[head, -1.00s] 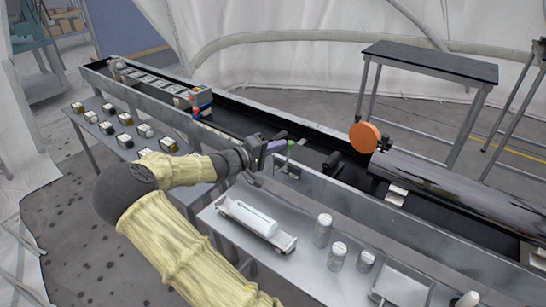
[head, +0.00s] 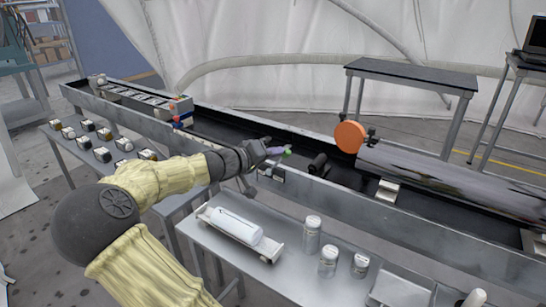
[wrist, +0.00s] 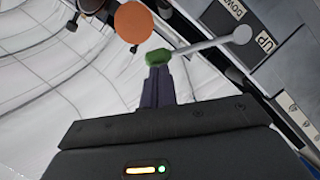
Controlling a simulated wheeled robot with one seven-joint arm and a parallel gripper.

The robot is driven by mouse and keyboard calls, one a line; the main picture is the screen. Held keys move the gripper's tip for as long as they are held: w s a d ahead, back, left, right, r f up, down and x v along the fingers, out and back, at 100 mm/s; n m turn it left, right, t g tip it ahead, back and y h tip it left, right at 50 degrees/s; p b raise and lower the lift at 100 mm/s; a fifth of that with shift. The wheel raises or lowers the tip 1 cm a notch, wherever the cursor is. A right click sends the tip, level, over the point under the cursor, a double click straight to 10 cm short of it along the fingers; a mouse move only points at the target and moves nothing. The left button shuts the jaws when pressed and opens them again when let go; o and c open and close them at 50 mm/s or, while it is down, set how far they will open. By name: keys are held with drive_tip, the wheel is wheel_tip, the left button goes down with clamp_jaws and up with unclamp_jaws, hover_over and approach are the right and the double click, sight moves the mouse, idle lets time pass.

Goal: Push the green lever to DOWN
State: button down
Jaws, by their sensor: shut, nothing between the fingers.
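The green lever's knob (wrist: 158,57) is at the tips of my gripper (wrist: 157,75) in the wrist view. A grey rod runs from the knob to a round grey end on the right. My dark purple fingers are shut with nothing between them. They look to touch the knob or sit just beside it. In the head view the green knob (head: 287,152) shows just right of my gripper (head: 276,151), by the near wall of the long trough. A DOWN label (wrist: 232,8) and an UP label (wrist: 265,43) are on the panel beside the rod.
The long dark trough (head: 235,125) holds an orange disc (head: 349,137) and a large grey cylinder (head: 440,175) to the right. A metal table (head: 290,255) in front holds a white roll (head: 237,227) on a tray and several jars (head: 328,262).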

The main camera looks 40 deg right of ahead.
idle(0.4)
drive_tip(key=w+r+p+v, duration=0.1)
drive_tip(key=w+p+v, duration=0.1)
drive_tip(key=v, duration=1)
drive_tip(key=shift+w+a+r+p, duration=0.15)
drive_tip(key=shift+a+r+p, duration=0.25)
drive_tip(key=shift+p, duration=0.3)
drive_tip(key=shift+f, duration=0.15)
